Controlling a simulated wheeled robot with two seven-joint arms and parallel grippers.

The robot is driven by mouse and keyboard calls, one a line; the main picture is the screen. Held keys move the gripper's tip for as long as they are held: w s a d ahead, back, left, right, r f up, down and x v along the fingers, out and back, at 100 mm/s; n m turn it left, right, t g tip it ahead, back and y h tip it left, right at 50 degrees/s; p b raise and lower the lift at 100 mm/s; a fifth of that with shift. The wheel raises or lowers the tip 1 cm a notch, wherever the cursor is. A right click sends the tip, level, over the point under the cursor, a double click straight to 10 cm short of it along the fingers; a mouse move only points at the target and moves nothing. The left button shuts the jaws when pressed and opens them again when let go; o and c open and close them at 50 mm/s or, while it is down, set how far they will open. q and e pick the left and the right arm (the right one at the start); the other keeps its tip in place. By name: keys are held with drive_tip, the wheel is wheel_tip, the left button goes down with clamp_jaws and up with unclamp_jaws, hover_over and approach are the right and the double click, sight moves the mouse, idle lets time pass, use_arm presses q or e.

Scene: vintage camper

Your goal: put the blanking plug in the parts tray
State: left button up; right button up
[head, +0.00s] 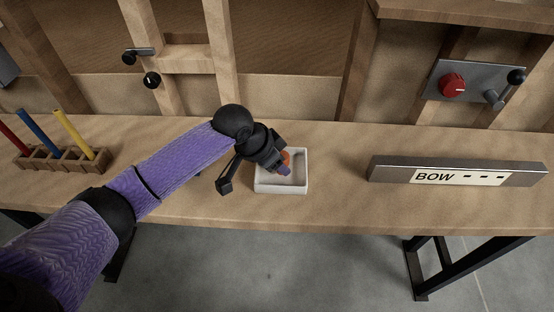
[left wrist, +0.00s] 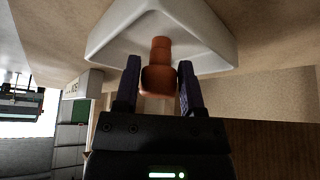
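The blanking plug (left wrist: 159,75) is a stepped orange-brown piece, wider at one end. It sits between the two fingers of my left gripper (left wrist: 158,85), with both fingers against its wide part. In the head view a bit of the orange plug (head: 286,156) shows beside my left gripper (head: 282,170), which is over the parts tray. The parts tray (head: 294,188) is a small white square dish on the bench. It also shows in the left wrist view (left wrist: 210,40), behind the plug. Whether the plug touches the tray floor I cannot tell. My right gripper is out of view.
The wooden bench (head: 335,205) is clear around the tray. A grey label bar marked BOW (head: 400,163) stands at right. A wooden rack (head: 62,160) with red, blue and yellow rods stands at left. A panel with a red knob (head: 452,85) is on the wall.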

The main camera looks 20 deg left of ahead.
use_arm(q)
drive_tip(key=o, duration=0.3)
drive_tip(key=shift+o, duration=0.2)
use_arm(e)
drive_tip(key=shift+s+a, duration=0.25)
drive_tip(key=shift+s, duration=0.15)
use_arm(q)
drive_tip(key=p+v, duration=0.4)
drive_tip(key=v, duration=0.3)
drive_tip(key=shift+r, duration=0.4)
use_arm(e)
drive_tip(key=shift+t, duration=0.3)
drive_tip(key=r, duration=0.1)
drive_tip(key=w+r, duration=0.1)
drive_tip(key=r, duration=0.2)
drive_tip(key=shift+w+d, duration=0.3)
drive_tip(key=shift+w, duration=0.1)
